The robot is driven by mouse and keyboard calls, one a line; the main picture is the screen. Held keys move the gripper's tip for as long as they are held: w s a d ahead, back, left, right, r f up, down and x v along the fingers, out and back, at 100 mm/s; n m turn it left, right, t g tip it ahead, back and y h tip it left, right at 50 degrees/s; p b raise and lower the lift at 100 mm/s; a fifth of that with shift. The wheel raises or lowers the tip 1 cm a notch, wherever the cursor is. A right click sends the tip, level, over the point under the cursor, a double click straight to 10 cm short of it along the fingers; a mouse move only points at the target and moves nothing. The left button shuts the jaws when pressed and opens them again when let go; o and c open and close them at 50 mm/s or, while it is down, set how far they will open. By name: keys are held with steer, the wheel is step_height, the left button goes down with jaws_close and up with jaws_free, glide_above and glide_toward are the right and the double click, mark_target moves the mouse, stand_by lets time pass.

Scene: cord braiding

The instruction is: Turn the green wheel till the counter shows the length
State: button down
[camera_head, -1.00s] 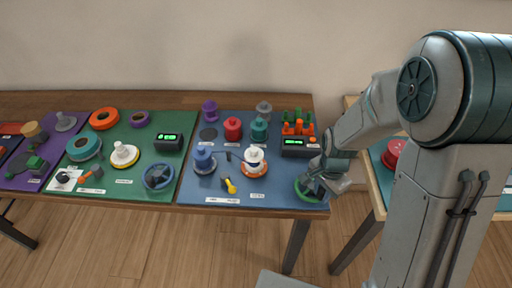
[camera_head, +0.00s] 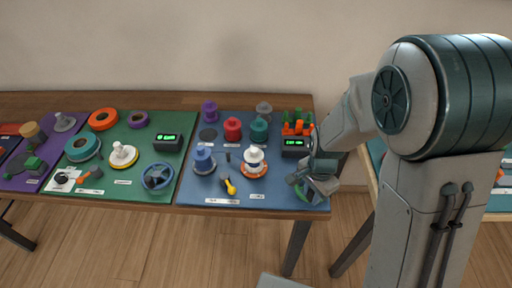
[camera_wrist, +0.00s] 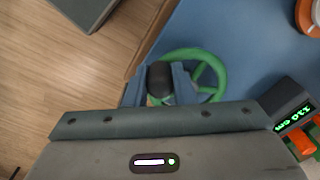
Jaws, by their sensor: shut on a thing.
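The green wheel (camera_wrist: 221,72) lies at the front right corner of the blue mat. In the head view only part of its rim (camera_head: 312,204) shows, because my gripper (camera_head: 309,189) covers the rest. In the wrist view my gripper (camera_wrist: 158,82) is shut on the wheel's dark knob (camera_wrist: 159,77), one blue-grey finger on each side. The counter (camera_head: 295,143) stands behind the wheel with lit green digits. In the wrist view the counter (camera_wrist: 286,104) appears tilted at the right and seems to read 110 cm.
Orange and green pegs (camera_head: 297,124) stand just behind the counter. A white-topped spool on an orange base (camera_head: 254,163) and a yellow-handled tool (camera_head: 230,186) lie left of the wheel. The table's front edge runs close by the wheel. Another table stands at the right.

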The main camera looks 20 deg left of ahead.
mark_target(298, 192)
steer(key=shift+w+a, duration=0.2)
steer(key=shift+a, duration=1.05)
steer(key=shift+w+a+p, duration=0.35)
steer(key=shift+w+a, duration=0.2)
steer(key=shift+a, duration=0.2)
steer(key=shift+r+p, duration=0.2)
steer(key=shift+p, duration=0.85)
steer(key=shift+p, duration=0.3)
